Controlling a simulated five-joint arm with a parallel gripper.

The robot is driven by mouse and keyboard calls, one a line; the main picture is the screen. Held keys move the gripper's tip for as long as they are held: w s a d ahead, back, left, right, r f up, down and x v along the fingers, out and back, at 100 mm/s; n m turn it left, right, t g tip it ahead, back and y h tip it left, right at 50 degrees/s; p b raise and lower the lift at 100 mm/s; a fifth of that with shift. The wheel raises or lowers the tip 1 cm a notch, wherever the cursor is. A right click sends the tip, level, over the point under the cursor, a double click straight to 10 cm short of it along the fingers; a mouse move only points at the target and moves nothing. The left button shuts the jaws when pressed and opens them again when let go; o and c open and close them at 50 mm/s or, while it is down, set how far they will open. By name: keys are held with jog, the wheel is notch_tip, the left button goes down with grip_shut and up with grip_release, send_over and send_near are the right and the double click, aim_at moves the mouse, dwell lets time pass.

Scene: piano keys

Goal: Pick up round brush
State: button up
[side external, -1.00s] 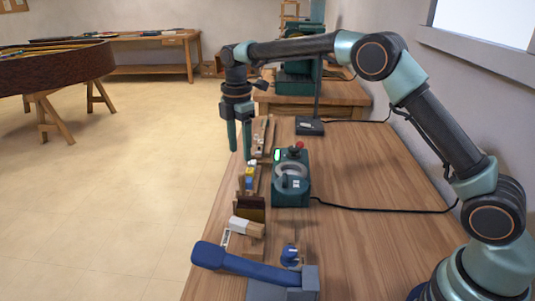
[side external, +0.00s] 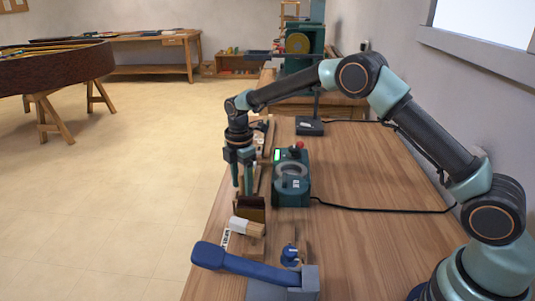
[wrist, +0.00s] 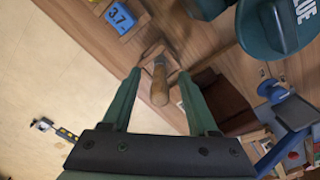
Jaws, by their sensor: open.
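In the wrist view a rounded wooden handle (wrist: 159,85), which looks like the round brush, points up toward the camera from a small wooden holder (wrist: 153,52). Its bristle end is not visible. My gripper (wrist: 160,76) is open, with one green finger on each side of the handle and gaps between. In the side view my gripper (side external: 241,187) points down over the row of items along the table's left edge, just behind a dark brown block (side external: 250,208). I cannot make out the brush there.
A green glue pot (side external: 291,186) stands close to the right of my gripper. A blue lever tool (side external: 240,264) and a white-and-wood block (side external: 245,227) lie nearer the camera. The wooden table's right side (side external: 370,180) is mostly clear.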

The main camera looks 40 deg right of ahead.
grip_shut()
notch_tip(320, 180, up, 20)
dwell(0.8)
